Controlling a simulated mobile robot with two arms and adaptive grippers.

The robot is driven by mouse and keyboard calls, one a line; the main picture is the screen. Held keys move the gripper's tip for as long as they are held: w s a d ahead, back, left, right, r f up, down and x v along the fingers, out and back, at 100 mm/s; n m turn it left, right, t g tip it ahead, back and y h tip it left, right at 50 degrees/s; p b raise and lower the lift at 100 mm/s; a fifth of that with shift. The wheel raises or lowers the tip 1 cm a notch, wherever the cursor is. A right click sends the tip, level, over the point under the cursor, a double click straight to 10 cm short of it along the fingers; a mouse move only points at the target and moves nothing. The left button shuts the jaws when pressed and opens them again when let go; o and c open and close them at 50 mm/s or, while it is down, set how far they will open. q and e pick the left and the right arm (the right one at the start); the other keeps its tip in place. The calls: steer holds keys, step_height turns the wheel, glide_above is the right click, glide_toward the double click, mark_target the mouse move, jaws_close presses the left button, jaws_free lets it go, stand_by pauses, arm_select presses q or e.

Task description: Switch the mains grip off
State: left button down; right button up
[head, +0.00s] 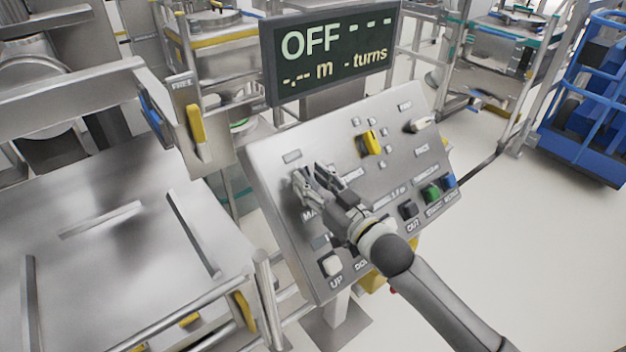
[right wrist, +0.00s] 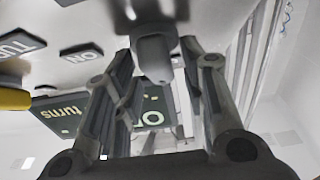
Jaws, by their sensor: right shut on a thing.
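The sloped grey control panel (head: 285,235) stands in the middle of the head view. My right gripper (head: 318,178) is at its left part, above a label beginning "MA", the rest hidden. The right gripper is shut on the mains grip, a grey rounded knob (right wrist: 153,58) between its fingers in the right wrist view. In the head view my gripper hides most of this grip, so its angle is unclear. The dark display (head: 330,50) above the panel reads "OFF", with dashes before "m" and "turns". My left gripper is not in view.
The panel also has a yellow grip (head: 369,143), a white grip (head: 418,125), and white (head: 332,264), black (head: 408,209), green (head: 431,192) and blue (head: 449,181) buttons. A metal bench (head: 110,270) is at left. Open floor (head: 520,240) lies to the right.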

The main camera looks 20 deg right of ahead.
stand_by(0.4)
steer(key=o, duration=0.6)
steer(key=shift+v, duration=6)
